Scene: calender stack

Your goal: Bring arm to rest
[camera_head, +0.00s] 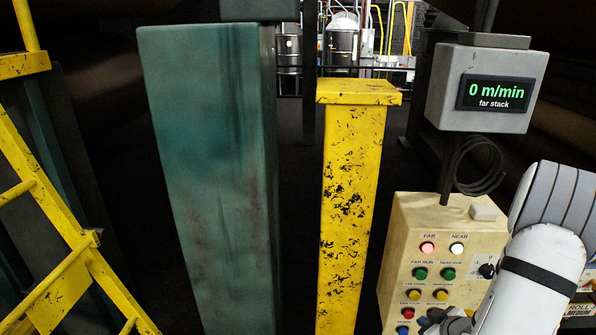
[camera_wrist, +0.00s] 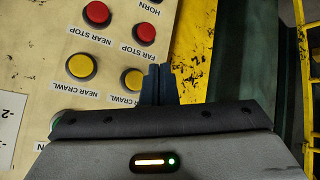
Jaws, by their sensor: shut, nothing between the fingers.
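My gripper (camera_wrist: 158,72) is shut and empty in the wrist view, its two dark fingers side by side. They point over the right edge of the cream control panel (camera_wrist: 35,60), beside a yellow crawl button (camera_wrist: 132,79). I cannot tell whether they touch the panel. In the head view, my white and grey arm (camera_head: 540,265) reaches in from the right over the lower part of the control panel (camera_head: 400,215). The gripper end there is dark, partly cut off by the bottom edge, and covers some lower buttons.
A yellow post (camera_head: 350,190) and a green column (camera_head: 205,150) stand left of the panel. A grey display (camera_head: 490,90) above it reads "0 m/min far stack". Yellow stairs (camera_head: 60,270) stand at far left. Red stop buttons (camera_wrist: 97,13) show in the wrist view.

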